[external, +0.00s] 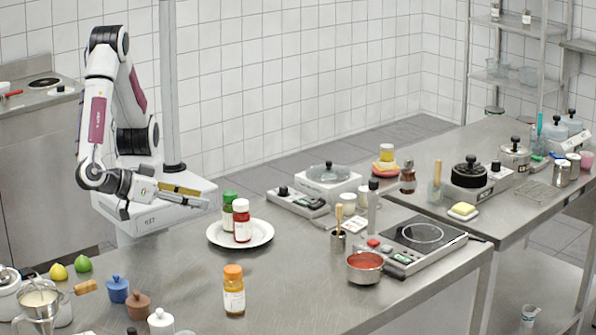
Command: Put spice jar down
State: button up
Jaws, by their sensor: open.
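A jar with an orange lid and a pale label (234,292) stands upright on the steel table nearer the camera. The frame does not show which of these is the spice jar. My gripper (204,197) is open, with nothing visible between its fingers. It is left of the plate and the jars, pointing right, and apart from them.
Small lidded pots (138,306), a lemon (58,271) and a lime (83,263) are at the front left. A red-filled pot (365,266) and a hot plate (424,238) stand to the right. The table around the orange-lidded jar is clear.

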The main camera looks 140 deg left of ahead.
jog(key=w+d+r+m+t+h, duration=0.3)
jog(key=w+r+t+h, duration=0.3)
jog(key=w+r+h, duration=0.45)
jog(key=s+d+r+m+t+h, duration=0.1)
jog(key=d+r+m+t+h, duration=0.15)
jog(key=r+m+h, duration=0.35)
jog(key=s+a+f+m+g+y, duration=0.1)
jog(key=s+a, duration=0.3)
jog(key=s, duration=0.5)
jog(key=s+a+f+m+g+y, duration=0.1)
jog(key=s+a+f+m+g, duration=0.1)
jog(key=s, duration=0.7)
jog(key=s+a+f+m+g+y, duration=0.1)
jog(key=s+a+f+m+g, duration=0.1)
jog(key=s+a+f+g, duration=0.2)
jog(key=s+a+g, duration=0.1)
jog(key=s+a, duration=0.2)
jog(key=s, duration=0.3)
jog(key=shift+a+m+y, duration=0.15)
jog(key=shift+m+y, duration=0.15)
jog(key=shift+y, duration=0.05)
